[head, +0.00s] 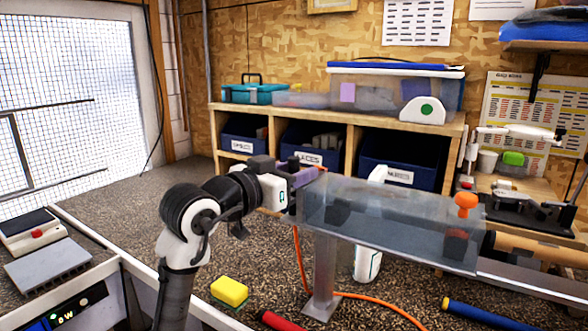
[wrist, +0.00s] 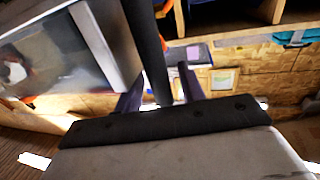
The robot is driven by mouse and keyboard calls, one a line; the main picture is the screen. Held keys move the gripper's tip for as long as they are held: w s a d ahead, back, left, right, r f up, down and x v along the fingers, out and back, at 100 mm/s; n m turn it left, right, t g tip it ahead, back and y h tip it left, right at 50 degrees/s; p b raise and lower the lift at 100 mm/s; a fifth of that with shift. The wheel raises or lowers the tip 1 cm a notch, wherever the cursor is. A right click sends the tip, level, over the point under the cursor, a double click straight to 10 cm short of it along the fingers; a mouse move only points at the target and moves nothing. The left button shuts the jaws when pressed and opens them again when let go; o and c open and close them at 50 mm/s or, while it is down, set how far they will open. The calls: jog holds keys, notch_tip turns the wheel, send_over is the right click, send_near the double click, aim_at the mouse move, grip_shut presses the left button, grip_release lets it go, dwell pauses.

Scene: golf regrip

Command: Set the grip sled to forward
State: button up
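My gripper (head: 308,175) is at the left end of a clear box-like guard (head: 390,215) on a metal post. In the wrist view its two purple-grey fingers (wrist: 160,88) stand apart. A black bar (wrist: 145,40) runs between them, close to the left finger, with a gap to the right finger. I cannot tell whether they touch it. An orange knob (head: 466,203) is at the right end of the guard, above a dark and orange part. Dark blocks show dimly through the guard. I cannot tell which part is the grip sled or how it is set.
A yellow sponge (head: 229,291), a red-ended tool (head: 280,321), an orange hose (head: 380,305) and a blue-handled tool (head: 485,314) lie on the speckled bench. A white bottle (head: 367,262) stands behind the guard. Shelves with blue bins (head: 310,155) stand at the back.

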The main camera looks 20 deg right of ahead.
grip_shut()
dwell(0.4)
